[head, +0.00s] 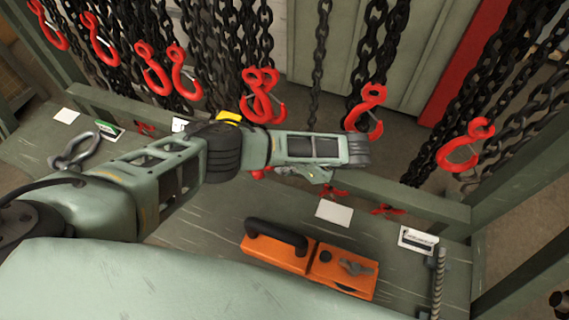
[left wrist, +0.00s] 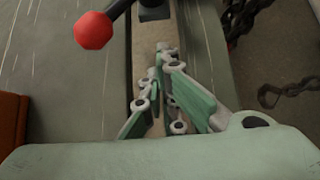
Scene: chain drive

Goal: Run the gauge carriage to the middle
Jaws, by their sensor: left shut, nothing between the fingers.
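In the left wrist view a red ball knob (left wrist: 93,30) sits on a black lever that runs to a dark block (left wrist: 155,10) on a pale narrow rail (left wrist: 143,75). I cannot tell for sure whether this block is the gauge carriage. My left gripper (left wrist: 160,85) is shut and empty over the rail, its fingertips a little short of the block in the picture. In the head view my left gripper (head: 318,174) hangs over the far edge of the bench; my arm hides the rail and knob there. My right gripper is not in view.
An orange block with a black handle (head: 310,262) lies on the green bench (head: 200,225). A shackle (head: 78,150) stands at left, a ribbed rod (head: 438,280) at right. Dark chains with red hooks (head: 460,148) hang behind the bench edge, close to my arm.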

